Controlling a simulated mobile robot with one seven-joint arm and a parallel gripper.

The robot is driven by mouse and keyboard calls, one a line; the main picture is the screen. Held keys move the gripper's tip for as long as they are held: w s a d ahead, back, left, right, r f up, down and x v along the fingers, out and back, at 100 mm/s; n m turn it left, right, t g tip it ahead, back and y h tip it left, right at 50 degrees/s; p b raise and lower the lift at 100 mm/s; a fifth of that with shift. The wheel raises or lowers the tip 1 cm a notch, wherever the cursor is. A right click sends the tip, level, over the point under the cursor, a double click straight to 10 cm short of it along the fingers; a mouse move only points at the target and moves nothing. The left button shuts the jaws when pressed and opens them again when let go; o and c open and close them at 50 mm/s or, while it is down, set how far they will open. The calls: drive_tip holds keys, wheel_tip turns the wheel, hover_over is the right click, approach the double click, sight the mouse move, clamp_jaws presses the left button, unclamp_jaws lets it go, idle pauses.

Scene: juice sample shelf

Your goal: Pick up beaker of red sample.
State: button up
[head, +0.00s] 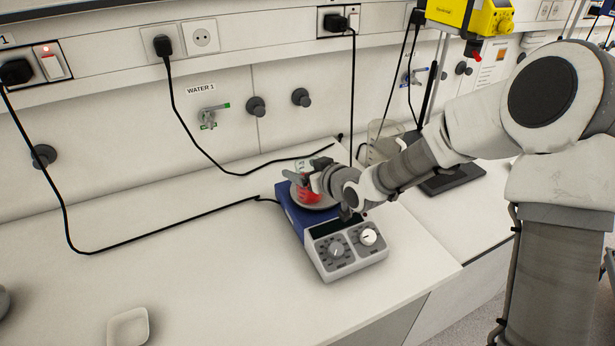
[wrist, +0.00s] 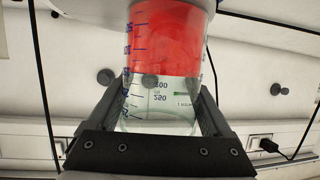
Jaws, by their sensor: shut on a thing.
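The beaker of red sample (head: 308,192) is at the round plate of the hotplate stirrer (head: 345,249) in the head view, partly hidden by my gripper (head: 318,172). In the wrist view the beaker (wrist: 165,45) is clear glass with blue volume marks and red liquid, and the picture of it is upside down. My gripper's two fingers (wrist: 158,115) stand on either side of the beaker's clear upper part and are shut on it. I cannot tell whether the beaker's base touches the plate.
A small white dish (head: 128,328) lies at the front left of the bench (head: 210,260). Black cables run along the wall and across the bench to the stirrer. Wall taps (head: 209,116) and sockets are behind. A yellow device (head: 468,14) is above right. The bench's left middle is clear.

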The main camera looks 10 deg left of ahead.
drive_tip(key=shift+r, duration=0.15)
drive_tip(key=shift+r, duration=0.6)
wheel_tip(320, 180, up, 3)
drive_tip(key=shift+f, duration=0.15)
drive_tip(key=d+r+p, duration=0.4)
drive_tip(key=d+r, duration=0.2)
drive_tip(key=d, duration=0.5)
drive_tip(key=shift+d+r, duration=0.15)
drive_tip(key=shift+r, duration=0.25)
